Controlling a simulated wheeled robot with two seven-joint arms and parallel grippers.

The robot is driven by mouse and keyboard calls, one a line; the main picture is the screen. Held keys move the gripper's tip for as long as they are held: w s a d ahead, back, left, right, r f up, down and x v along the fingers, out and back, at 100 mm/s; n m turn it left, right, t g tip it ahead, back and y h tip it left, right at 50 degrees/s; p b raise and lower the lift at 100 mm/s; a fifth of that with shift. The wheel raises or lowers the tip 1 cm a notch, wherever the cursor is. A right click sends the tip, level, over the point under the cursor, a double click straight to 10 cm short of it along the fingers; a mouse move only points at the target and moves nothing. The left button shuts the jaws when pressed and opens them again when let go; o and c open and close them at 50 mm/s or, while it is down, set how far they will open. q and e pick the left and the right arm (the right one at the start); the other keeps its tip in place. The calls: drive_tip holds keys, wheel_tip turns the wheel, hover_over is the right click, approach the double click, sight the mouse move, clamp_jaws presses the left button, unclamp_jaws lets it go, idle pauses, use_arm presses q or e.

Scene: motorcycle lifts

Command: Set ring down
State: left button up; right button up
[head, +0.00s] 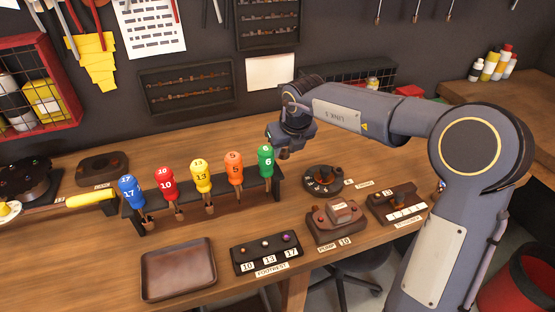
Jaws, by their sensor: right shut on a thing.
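My right gripper (284,152) reaches in from the right and points down above the workbench, just right of the green-handled driver numbered 6 (265,158). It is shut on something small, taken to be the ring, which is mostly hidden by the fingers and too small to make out. The gripper is behind and left of a dark round dial-like holder (323,187). My left gripper is not in view.
A rack (222,200) holds several coloured numbered drivers. In front are an empty brown tray (178,278), a footrest block (266,257) numbered 10, 13, 17, a pump block (337,226) and another labelled block (397,205). Bare wood lies behind the rack.

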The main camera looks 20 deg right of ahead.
drive_tip(key=w+f, duration=0.2)
drive_tip(key=f, duration=0.1)
drive_tip(key=shift+w+a, duration=0.2)
drive_tip(key=shift+a, duration=0.2)
drive_tip(key=f, duration=0.3)
drive_tip(key=shift+w+f, duration=0.25)
drive_tip(key=shift+f, duration=0.1)
drive_tip(key=o, duration=1)
drive_tip(key=shift+f, duration=0.1)
